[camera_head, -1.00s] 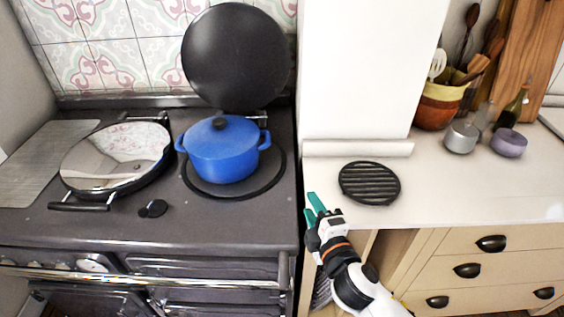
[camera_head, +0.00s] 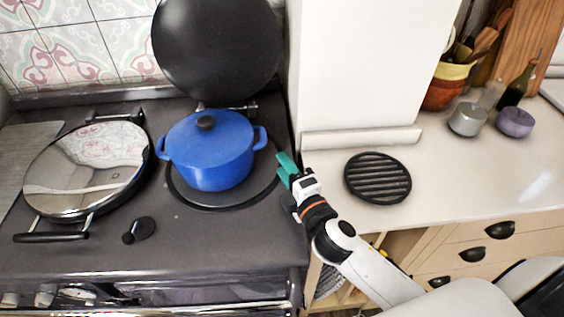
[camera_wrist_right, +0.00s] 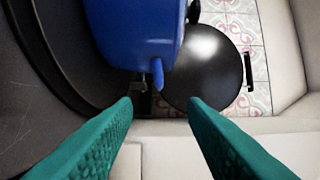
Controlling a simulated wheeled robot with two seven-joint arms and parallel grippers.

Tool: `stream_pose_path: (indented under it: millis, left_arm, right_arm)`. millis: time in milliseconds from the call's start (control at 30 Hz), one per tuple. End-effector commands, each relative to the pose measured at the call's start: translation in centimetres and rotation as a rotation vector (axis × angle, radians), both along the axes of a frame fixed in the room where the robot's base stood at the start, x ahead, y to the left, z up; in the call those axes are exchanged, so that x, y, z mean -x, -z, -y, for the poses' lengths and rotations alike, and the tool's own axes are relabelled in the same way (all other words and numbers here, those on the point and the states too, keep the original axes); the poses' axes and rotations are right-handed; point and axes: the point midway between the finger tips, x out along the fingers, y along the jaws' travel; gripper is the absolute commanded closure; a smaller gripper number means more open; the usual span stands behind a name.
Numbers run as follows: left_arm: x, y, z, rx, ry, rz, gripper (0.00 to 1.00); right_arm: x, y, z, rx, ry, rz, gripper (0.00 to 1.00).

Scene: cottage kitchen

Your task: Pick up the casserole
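The blue casserole (camera_head: 212,160), lidded with a dark knob, stands on the right hotplate of the stove. It has a loop handle on each side. My right gripper (camera_head: 286,168) is just right of the casserole's right handle (camera_head: 260,138) and apart from it. In the right wrist view my right gripper (camera_wrist_right: 162,105) shows two green fingers spread apart with nothing between them. The casserole (camera_wrist_right: 135,35) shows there beyond the fingertips, with its handle (camera_wrist_right: 158,76) ahead of the gap. My left gripper is not in view.
A raised black hotplate lid (camera_head: 215,50) stands behind the casserole. A shiny closed lid (camera_head: 88,170) covers the left hotplate. A black round trivet (camera_head: 378,178) lies on the counter (camera_head: 450,190) to the right. A white wall block (camera_head: 365,70) rises behind the trivet.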

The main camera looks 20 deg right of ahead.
Motion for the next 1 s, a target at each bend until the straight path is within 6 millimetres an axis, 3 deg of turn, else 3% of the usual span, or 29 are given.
stream_pose_path:
  millis: [167,433,700,1000]
  left_arm:
    - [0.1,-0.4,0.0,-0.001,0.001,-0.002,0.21]
    - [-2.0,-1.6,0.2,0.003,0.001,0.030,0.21]
    - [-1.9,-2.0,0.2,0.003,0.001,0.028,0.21]
    - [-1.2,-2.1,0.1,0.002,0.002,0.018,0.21]
  right_arm:
    - [-1.5,-0.2,-0.1,0.000,0.000,0.002,0.61]
    - [-6.5,-0.3,-0.6,-0.001,0.001,0.002,0.61]
    - [-10.6,-0.1,-1.0,0.000,0.001,0.001,0.61]
    - [-12.0,0.0,-1.2,-0.001,0.000,0.001,0.61]
